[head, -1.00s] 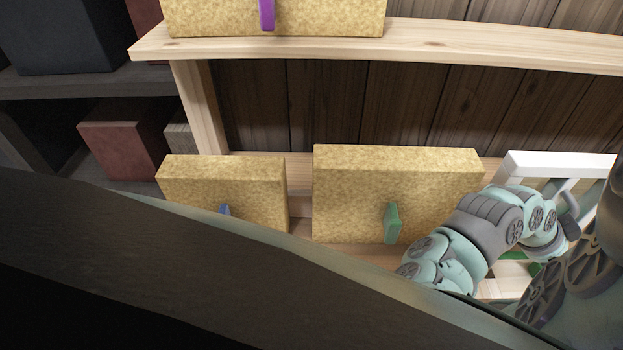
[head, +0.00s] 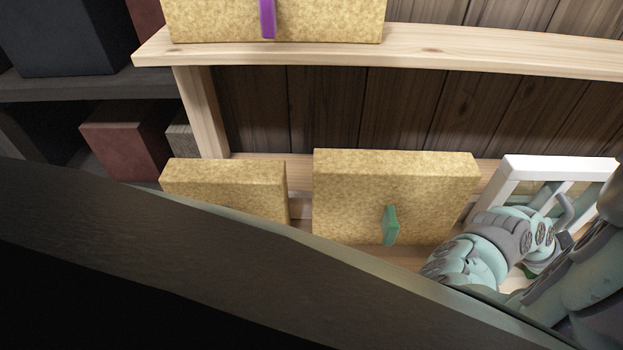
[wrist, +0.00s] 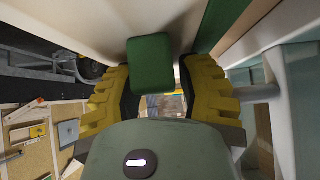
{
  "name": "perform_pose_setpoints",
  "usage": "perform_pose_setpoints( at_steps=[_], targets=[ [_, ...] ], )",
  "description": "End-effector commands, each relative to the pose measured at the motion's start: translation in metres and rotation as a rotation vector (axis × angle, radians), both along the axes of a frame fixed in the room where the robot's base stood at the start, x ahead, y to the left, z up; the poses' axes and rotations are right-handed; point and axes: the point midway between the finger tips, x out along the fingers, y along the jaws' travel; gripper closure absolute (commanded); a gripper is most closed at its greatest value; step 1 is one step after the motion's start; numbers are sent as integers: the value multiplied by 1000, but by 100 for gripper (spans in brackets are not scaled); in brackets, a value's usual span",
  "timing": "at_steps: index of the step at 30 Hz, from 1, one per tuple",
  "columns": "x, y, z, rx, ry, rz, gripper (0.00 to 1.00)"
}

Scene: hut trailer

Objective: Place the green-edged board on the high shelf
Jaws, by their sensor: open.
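A white-framed board (head: 508,183) stands at the right of the lower shelf, partly hidden by my arm. In the wrist view, a green block (wrist: 150,62) sticks out from a pale surface, and a green strip (wrist: 222,18) runs along an edge above right. My gripper (wrist: 158,82) is open, its yellow fingers on either side of the green block; I cannot tell whether they touch it. In the head view my arm hides the fingers. The high shelf (head: 480,47) is light wood and runs across the top.
A tan panel with a green tab (head: 350,200) and a smaller tan panel (head: 225,185) stand on the lower shelf. A purple-tabbed tan panel (head: 330,20) occupies the high shelf's left; its right part looks clear. A dark slab (head: 200,255) blocks the foreground.

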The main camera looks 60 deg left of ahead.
Motion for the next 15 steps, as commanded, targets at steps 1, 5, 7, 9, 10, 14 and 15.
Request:
perform_pose_setpoints(
  at_steps=[1,5,7,9,10,14,15],
  targets=[
    [0,0,0,0,0,-1,63],
    [0,0,0,-1,0,-1,68],
    [0,0,0,-1,0,-1,75],
    [0,0,0,-1,1,0,82],
    [0,0,0,-1,1,0,86],
    [0,0,0,-1,1,0,99],
    [0,0,0,0,1,1,100]
  ],
)
